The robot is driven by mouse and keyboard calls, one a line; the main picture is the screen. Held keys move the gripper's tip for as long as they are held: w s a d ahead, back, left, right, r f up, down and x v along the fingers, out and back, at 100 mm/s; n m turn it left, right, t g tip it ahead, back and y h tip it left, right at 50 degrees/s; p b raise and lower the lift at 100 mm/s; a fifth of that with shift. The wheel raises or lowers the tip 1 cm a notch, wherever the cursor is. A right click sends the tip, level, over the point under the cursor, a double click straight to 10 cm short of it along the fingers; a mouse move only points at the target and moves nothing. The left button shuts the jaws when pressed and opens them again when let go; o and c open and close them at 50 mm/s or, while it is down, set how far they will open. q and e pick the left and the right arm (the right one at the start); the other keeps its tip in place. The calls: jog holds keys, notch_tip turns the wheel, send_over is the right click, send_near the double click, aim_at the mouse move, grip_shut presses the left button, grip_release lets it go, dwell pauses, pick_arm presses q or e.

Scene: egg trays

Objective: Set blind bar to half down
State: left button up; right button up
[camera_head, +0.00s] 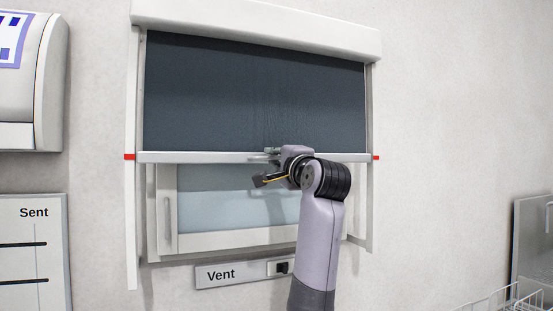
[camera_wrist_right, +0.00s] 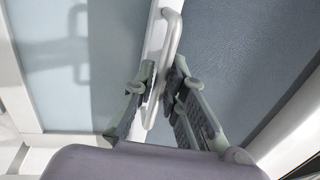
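The blind bar (camera_head: 205,157) is a pale horizontal rail at the bottom edge of the dark blind (camera_head: 250,92). It is level with the red marks at the left (camera_head: 129,157) and right (camera_head: 376,157) of the frame. My right gripper (camera_head: 270,155) is at the middle of the bar. In the right wrist view a pale loop handle (camera_wrist_right: 172,38) stands out from the bar (camera_wrist_right: 155,38). The fingers of my right gripper (camera_wrist_right: 160,82) are close together around the handle, one on each side, and look shut on it. My left gripper is not in view.
Below the bar is a window (camera_head: 230,205) with a pale frame and a side handle. A Vent panel (camera_head: 240,275) with a dark switch is under it. A Sent board (camera_head: 30,250) hangs at left, and a wire rack (camera_head: 510,300) stands at lower right.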

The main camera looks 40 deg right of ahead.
dwell(0.3)
jog(key=v, duration=1.2)
